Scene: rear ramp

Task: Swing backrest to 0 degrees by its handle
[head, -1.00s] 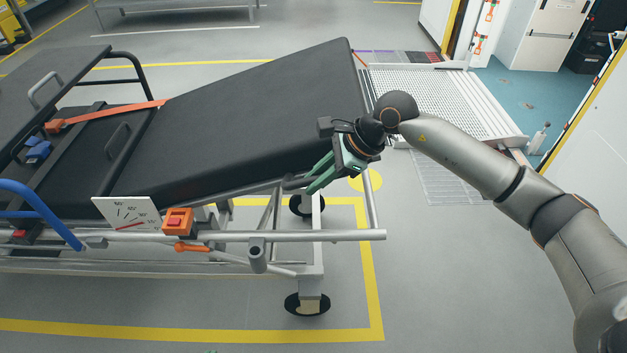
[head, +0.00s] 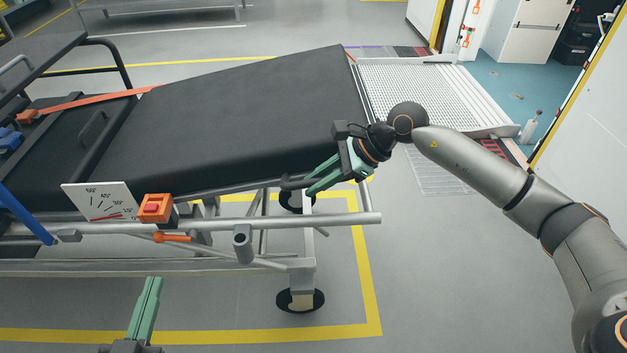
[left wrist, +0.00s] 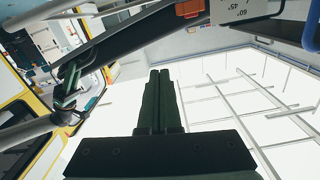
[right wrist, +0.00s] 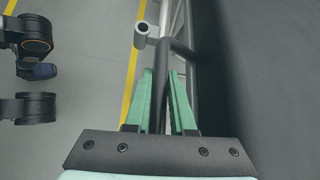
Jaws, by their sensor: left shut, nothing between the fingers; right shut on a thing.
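The black padded backrest (head: 235,115) of the stretcher is tilted, its head end raised on the right in the head view. My right gripper (head: 312,188) is at its near right edge, shut on the handle, a dark bar (right wrist: 160,95) that passes between the green fingers in the right wrist view. A white angle plate (head: 98,200) with a red pointer is on the near side rail. An orange block (head: 155,207) sits beside it. My left gripper (head: 153,282) is shut and empty, low in front of the stretcher; its closed fingers show in the left wrist view (left wrist: 160,100).
The stretcher's side rail (head: 300,220) and an orange lever (head: 172,238) lie below the backrest. A wheel (head: 300,300) stands on the floor at the right end. A metal ramp (head: 425,95) is behind. Floor in front is clear.

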